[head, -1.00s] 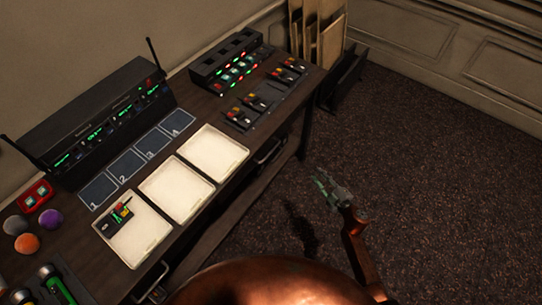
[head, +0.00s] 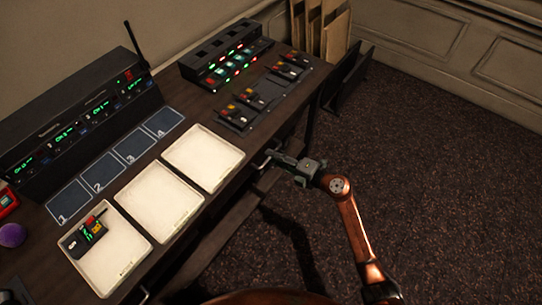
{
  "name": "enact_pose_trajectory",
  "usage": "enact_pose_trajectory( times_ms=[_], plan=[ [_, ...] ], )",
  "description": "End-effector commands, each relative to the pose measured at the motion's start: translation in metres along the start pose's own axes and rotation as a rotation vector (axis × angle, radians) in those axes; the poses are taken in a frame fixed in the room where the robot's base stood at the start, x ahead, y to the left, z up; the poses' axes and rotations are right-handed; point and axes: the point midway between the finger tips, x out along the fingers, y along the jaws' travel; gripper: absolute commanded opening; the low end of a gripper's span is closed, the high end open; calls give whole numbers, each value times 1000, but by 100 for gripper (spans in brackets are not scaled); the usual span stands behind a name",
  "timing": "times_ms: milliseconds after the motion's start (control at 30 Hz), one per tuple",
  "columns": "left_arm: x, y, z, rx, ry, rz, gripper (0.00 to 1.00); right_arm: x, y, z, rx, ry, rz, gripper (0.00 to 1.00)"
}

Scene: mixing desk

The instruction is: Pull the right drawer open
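The right drawer's pale handle (head: 262,164) shows at the desk's front edge, beside the far white tray. My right gripper (head: 273,156) is at this handle, its fingertips overlapping or touching it. The fingers are small and dark here, so I cannot tell whether they are closed around the handle. The drawer front is mostly hidden below the desktop edge, and no gap shows. My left gripper is out of view.
The dark desk (head: 190,228) carries three white trays; the near tray (head: 130,262) holds small devices. A rack unit (head: 75,130) and a mixer (head: 228,58) stand behind. Another handle (head: 143,295) shows at the bottom. Carpet (head: 430,170) on the right is clear.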

Motion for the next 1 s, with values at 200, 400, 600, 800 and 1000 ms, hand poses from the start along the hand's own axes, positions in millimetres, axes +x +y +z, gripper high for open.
enact_pose_trajectory(
  times_ms=[200,400,600,800,1000],
  plan=[
    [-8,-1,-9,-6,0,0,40,15,0,0,0,0,0,25],
    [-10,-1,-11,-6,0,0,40,16,0,0,0,0,0,25],
    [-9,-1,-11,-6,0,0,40,16,0,0,0,0,0,17],
    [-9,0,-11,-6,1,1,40,16,0,0,0,-1,0,3],
    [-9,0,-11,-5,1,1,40,16,0,0,0,-1,0,0]
  ],
)
